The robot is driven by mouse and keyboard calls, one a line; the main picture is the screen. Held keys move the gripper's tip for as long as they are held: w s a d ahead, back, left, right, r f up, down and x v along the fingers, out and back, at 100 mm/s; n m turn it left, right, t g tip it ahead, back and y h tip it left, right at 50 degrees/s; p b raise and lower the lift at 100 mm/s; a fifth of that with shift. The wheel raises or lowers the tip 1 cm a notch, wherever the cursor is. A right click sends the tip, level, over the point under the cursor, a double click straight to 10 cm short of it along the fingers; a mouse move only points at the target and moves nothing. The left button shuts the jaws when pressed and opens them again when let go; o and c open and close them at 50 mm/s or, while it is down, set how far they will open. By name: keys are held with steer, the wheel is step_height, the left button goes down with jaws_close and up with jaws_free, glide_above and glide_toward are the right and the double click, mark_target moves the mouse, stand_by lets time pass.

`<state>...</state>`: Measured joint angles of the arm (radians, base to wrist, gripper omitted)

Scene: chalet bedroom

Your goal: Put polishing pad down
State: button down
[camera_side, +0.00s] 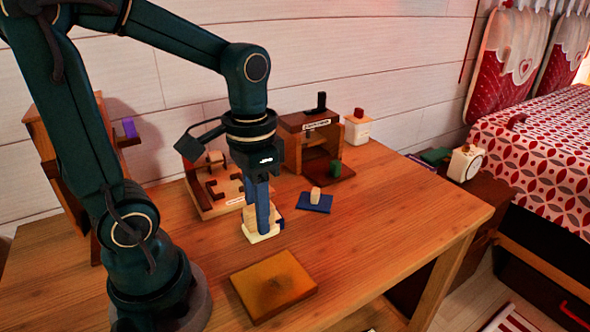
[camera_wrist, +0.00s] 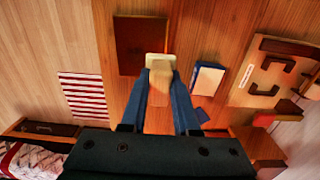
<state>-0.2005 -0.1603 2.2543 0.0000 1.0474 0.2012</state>
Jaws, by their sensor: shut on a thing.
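My gripper (camera_side: 262,222) points down and is shut on the polishing pad, a cream block (camera_side: 262,238) with a wooden upper part. In the wrist view the pad (camera_wrist: 158,62) sits between the blue fingers (camera_wrist: 160,85), its cream end beyond the tips. The pad is low over the wooden table; whether it touches the top I cannot tell. A flat brown square board (camera_side: 272,285) lies in front of it, and also shows in the wrist view (camera_wrist: 142,40). The fingers hide part of the pad.
Behind the gripper are a blue-edged block (camera_wrist: 206,80), a wooden tray with dark C-shaped pieces (camera_side: 212,188) and a blue mat with a cream knob (camera_side: 318,204). A brown open-fronted box (camera_side: 310,125) stands at the back. The table's right side (camera_side: 410,210) is clear.

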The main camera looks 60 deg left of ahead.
steer(key=w+a+r, duration=0.2)
steer(key=w+a, duration=0.5)
steer(key=w, duration=0.4)
steer(key=w+d+f, duration=0.1)
steer(key=d+f, duration=0.1)
steer(key=d, duration=0.1)
steer(key=w+d+f, duration=0.2)
steer(key=d+f, duration=0.1)
steer(key=w+d+f, duration=0.1)
steer(key=d+f, duration=0.1)
steer(key=d, duration=0.2)
steer(key=shift+w+f, duration=0.2)
steer(key=shift+w, duration=0.2)
steer(key=shift+d+f, duration=0.15)
steer(key=shift+d, duration=0.05)
steer(key=shift+f, duration=1.9)
steer(key=shift+f, duration=0.15)
steer(key=c, duration=0.7)
jaws_free()
steer(key=shift+o, duration=0.2)
